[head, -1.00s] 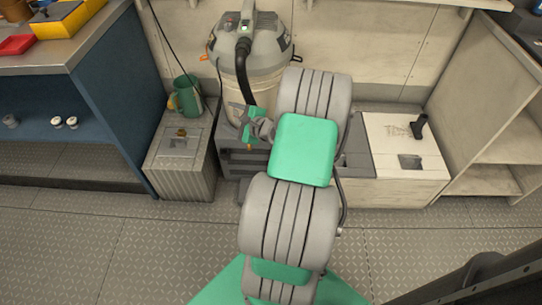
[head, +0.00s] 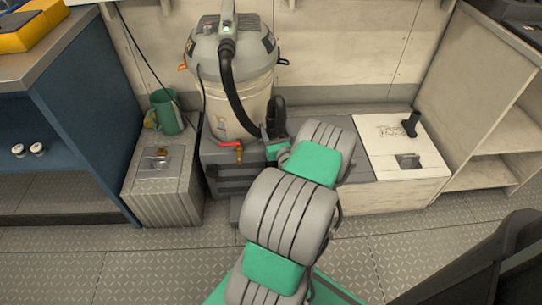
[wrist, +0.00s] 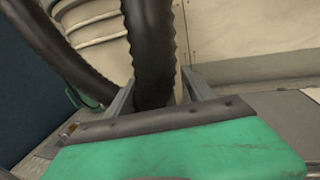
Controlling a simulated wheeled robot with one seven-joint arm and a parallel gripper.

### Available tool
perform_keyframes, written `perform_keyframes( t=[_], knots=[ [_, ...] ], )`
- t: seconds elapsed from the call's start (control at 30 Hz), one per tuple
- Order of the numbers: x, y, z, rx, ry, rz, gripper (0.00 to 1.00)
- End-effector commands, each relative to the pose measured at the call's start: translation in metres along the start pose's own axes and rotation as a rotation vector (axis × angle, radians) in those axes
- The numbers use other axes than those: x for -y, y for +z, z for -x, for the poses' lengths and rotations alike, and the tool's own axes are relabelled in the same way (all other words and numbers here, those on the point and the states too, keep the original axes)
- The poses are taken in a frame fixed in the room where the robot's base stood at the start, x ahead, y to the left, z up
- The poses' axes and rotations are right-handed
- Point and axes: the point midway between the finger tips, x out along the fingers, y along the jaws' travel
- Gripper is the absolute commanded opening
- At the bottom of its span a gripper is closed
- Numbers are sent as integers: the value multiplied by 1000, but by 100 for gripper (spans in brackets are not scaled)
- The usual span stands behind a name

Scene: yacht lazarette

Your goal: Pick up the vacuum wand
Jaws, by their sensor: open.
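The vacuum (head: 235,65), with a grey top and cream drum, stands at the back. Its black hose (head: 232,100) runs down the front. A black curved piece (head: 277,108), which looks like the vacuum wand or hose end, rises just beyond my gripper (head: 276,142). In the wrist view, a thick black ribbed length (wrist: 152,45) comes down between the two grey fingers of my gripper (wrist: 162,80). The fingers are open around it, with a gap on the right. Its lower end is hidden behind the green gripper body.
A grey ribbed box (head: 165,190) with a green jug (head: 165,112) stands left, beside a blue cabinet (head: 85,110). A red-handled brass tap (head: 238,150) is close left of my gripper. A white lid (head: 385,145) with a black upright piece (head: 411,124) is right.

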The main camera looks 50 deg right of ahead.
Motion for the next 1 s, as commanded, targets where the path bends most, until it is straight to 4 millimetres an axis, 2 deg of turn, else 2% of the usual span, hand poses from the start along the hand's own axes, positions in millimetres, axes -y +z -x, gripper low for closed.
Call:
perform_keyframes(
  t=[0.1,0.2,0.47,1.0],
  knots=[
    [-4,-7,-23,3,8,4,61],
    [-2,-5,-38,1,5,2,61],
    [0,-4,-43,0,0,1,61],
    [1,-4,-43,-1,-1,2,18]
  ],
)
